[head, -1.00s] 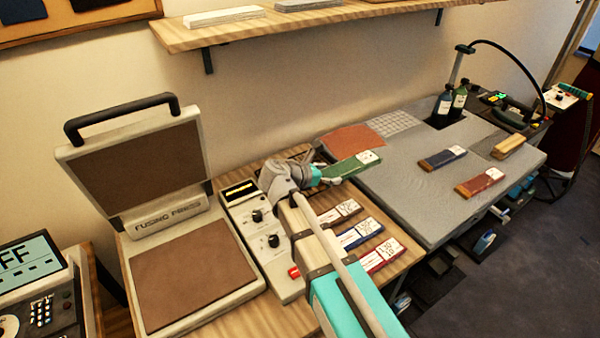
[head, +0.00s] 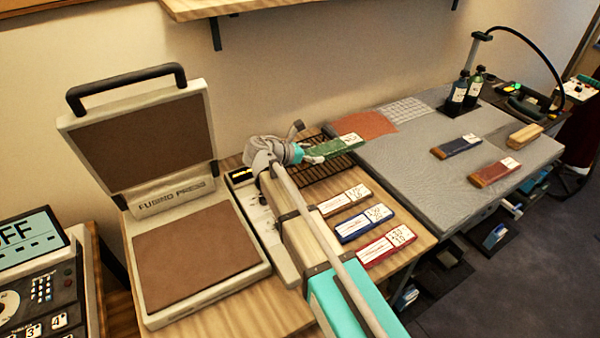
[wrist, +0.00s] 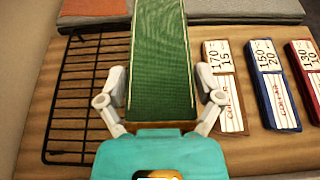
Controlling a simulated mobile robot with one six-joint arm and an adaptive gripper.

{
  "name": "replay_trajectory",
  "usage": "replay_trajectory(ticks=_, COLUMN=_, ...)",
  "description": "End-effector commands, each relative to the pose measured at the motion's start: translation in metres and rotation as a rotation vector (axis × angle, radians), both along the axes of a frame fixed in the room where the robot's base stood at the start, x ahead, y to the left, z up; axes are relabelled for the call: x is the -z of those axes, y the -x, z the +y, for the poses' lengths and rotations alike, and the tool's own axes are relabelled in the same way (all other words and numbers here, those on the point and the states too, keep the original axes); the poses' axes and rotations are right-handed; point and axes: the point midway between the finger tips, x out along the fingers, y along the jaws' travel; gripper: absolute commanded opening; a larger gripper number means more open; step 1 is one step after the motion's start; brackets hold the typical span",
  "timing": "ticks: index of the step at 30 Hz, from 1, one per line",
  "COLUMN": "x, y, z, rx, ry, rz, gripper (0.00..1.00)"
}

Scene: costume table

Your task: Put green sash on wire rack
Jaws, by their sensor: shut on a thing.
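The green sash (head: 334,147) is a flat green strip with a white label at its far end. My gripper (head: 312,158) is shut on its near end and holds it over the wire rack (head: 322,181). In the wrist view the green sash (wrist: 160,62) runs straight out from between the fingers of my gripper (wrist: 160,98). The dark wire rack (wrist: 88,92) lies on the wooden table below, its grid showing left of the sash. The sash hides the rack's right part, and I cannot tell whether they touch.
Brown (head: 343,201), blue (head: 364,223) and red (head: 385,244) labelled strips lie right of the rack. The open fusing press (head: 200,255) stands to the left. The grey ironing board (head: 400,165), with an orange cloth (head: 362,125), lies beyond the rack.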

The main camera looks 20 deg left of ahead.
Motion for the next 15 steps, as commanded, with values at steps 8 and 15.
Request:
replay_trajectory(ticks=8, x=0.032, y=-0.01, z=0.021, rx=0.0, ry=0.0, rz=0.0, gripper=0.35)
replay_trajectory(ticks=15, x=0.047, y=-0.015, z=0.033, rx=0.0, ry=0.0, rz=0.0, gripper=0.35)
